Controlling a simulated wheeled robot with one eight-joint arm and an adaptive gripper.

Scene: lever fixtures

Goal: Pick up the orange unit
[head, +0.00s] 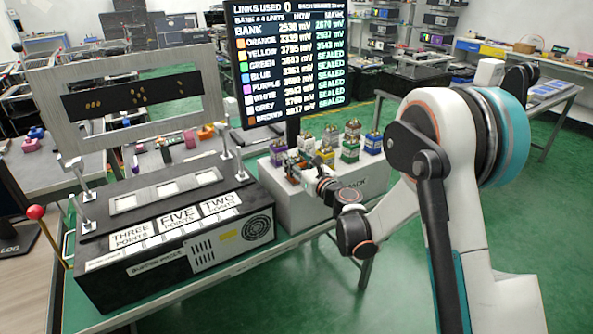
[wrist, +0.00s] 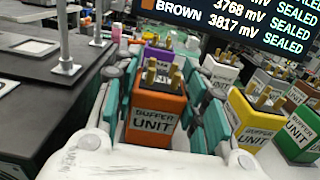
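The orange unit (wrist: 155,115) stands upright in the wrist view, with a "BUFFER UNIT" label and brass posts on top. My gripper (wrist: 160,112) has one teal-padded finger on each side of it. The fingers are spread, and narrow gaps seem to show beside the unit, so it does not look clamped. In the head view my gripper (head: 302,170) is at the left front of the white rack (head: 290,205). There it mostly hides the orange unit.
A purple unit (wrist: 158,58) stands just behind the orange one. A yellow unit (wrist: 252,120), a white unit (wrist: 220,75) and a green unit (wrist: 300,135) stand to the right. A black console (head: 175,245) is left of the rack, and a screen (head: 290,60) rises behind.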

